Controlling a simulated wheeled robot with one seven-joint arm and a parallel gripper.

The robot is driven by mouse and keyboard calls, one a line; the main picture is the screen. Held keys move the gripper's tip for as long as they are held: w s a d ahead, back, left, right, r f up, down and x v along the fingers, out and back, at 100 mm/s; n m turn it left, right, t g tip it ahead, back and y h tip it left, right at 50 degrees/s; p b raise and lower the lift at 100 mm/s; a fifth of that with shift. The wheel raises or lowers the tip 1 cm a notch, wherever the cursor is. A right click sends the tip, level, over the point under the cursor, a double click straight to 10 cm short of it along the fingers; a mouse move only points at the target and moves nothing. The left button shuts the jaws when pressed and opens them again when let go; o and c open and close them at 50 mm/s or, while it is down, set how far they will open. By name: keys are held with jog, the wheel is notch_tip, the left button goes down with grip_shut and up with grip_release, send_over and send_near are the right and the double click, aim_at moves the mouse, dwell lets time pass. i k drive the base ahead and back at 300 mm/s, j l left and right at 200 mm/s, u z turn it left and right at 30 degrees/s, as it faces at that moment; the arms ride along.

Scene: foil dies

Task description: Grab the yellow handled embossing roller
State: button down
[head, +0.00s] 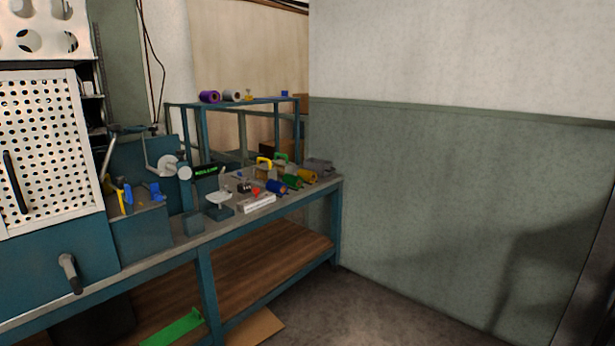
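A roller with a yellow arched handle (264,162) stands on the workbench (226,237), toward its far right end. Its lower body is small and partly hidden by the things around it. A similar piece with a green handle (281,157) is close behind it to the right. My gripper is not in view.
A white box (256,203) and a lever device with a white plate (218,198) stand in front. A perforated cabinet (45,140) is at left. Open floor (375,310) lies right of the bench.

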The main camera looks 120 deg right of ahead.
aim_at(264, 173)
jog(key=z, duration=3.8)
jog(key=i+l+z, duration=0.1)
jog(key=z, duration=0.15)
